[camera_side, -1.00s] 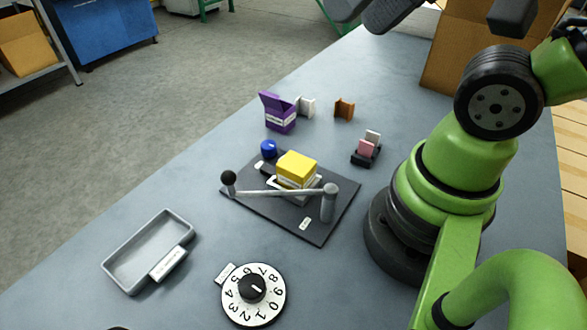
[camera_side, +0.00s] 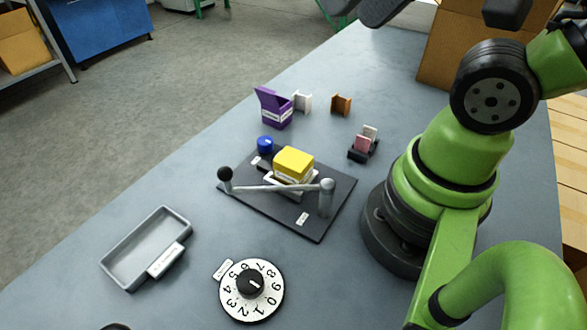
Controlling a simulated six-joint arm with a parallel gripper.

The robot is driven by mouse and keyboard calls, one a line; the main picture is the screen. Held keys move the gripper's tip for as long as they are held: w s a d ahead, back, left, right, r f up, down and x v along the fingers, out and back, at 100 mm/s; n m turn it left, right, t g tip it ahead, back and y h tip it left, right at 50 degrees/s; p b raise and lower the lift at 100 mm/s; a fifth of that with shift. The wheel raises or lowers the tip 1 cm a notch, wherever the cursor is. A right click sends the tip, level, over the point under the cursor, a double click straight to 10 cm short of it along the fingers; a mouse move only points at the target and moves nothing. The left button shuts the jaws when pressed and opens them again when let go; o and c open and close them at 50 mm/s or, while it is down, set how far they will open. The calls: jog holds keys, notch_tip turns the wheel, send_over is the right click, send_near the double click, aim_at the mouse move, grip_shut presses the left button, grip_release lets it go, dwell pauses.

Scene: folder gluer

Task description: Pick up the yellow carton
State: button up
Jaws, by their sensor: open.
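The yellow carton (camera_side: 294,160) is a small box with a plain yellow top and a pale band low on its side. It sits in a light holder (camera_side: 278,186) on a dark base plate (camera_side: 270,212), behind a grey lever bar (camera_side: 275,188) with a black knob. My gripper (camera_side: 356,14) shows only in part at the top edge, as two dark finger shapes with a gap between them. It is open and empty, well apart from the carton. The rest of it is out of frame.
A blue knob (camera_side: 265,144) is on the plate. A purple open carton (camera_side: 274,110), white piece (camera_side: 302,102), brown piece (camera_side: 341,105) and pink block (camera_side: 362,144) stand behind. A grey tray (camera_side: 140,242) and numbered dial (camera_side: 251,290) are in front. A cardboard box (camera_side: 450,60) stands at the back.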

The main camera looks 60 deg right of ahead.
jog(key=shift+o, duration=0.2)
jog(key=o, duration=0.5)
